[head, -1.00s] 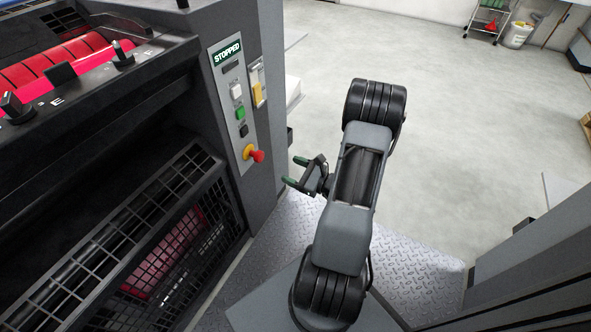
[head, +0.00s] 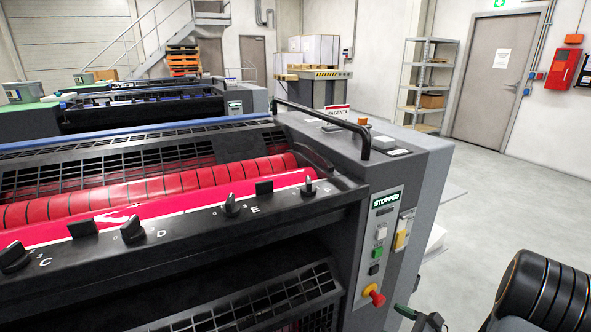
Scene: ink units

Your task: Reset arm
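My arm (head: 545,290) shows only in part at the lower right corner of the head view, as a thick dark ribbed joint cut off by the frame edge. My gripper (head: 409,313) is partly in view at the bottom edge, just right of the press control panel (head: 379,250). One green-tipped finger shows clearly; the rest is cut off, so its opening cannot be judged. Nothing is seen held in it. The gripper appears below and right of the red emergency stop knob (head: 375,295), with no visible contact.
The press shows red rollers (head: 150,195) and a row of black knobs (head: 230,205). Its display reads STOPPED (head: 386,200). A second press unit (head: 150,108) stands behind. Open floor (head: 500,195) lies to the right, toward a shelf (head: 430,85) and a grey door (head: 495,80).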

